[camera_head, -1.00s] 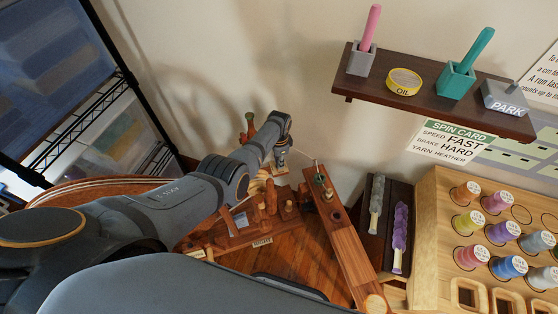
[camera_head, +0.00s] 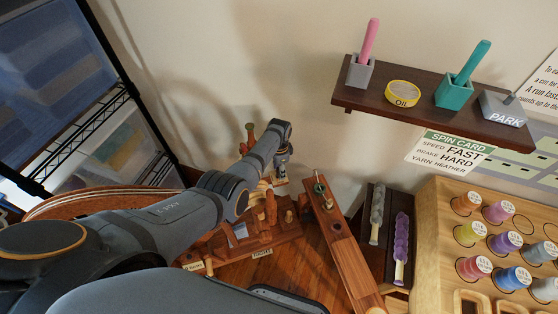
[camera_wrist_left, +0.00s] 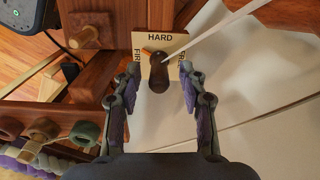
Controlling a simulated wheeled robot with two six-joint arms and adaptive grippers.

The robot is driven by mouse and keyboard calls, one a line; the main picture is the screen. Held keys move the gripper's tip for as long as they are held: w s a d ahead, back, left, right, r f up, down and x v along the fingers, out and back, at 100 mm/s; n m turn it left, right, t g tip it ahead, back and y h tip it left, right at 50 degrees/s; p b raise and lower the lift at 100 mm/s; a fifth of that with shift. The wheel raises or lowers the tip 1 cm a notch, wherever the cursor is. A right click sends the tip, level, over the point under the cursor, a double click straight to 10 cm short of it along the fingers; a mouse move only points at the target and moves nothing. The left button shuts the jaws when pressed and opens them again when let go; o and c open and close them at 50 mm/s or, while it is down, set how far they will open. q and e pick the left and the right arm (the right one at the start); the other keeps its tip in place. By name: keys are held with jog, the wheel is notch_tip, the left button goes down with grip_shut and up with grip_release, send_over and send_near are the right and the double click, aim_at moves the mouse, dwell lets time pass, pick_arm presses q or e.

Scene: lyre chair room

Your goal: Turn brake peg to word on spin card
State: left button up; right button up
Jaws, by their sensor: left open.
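The brake peg (camera_wrist_left: 158,76) is a dark brown knob on a pale plate (camera_wrist_left: 176,42) in the left wrist view. The plate reads HARD at the top, with FIRM at left and a partly hidden word at right. A small orange mark shows by the peg's upper left, between FIRM and HARD. My left gripper (camera_wrist_left: 161,80) is open, its fingers on either side of the peg with gaps visible. In the head view my left gripper (camera_head: 281,165) is small, at the wooden spinning device. The spin card (camera_head: 450,152) reads SPEED FAST, BRAKE HARD, YARN HEATHER.
A wall shelf (camera_head: 420,107) holds a pink-handled tool, a yellow OIL tin and a teal-handled tool. A PARK block sits at its right end. A wooden rack (camera_head: 431,238) holds several coloured spools. A pale cord (camera_wrist_left: 225,24) runs close by the peg.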

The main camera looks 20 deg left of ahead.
pick_arm(q)
notch_tip(320, 180, up, 11)
jog(key=shift+f, duration=0.1)
dwell(0.6)
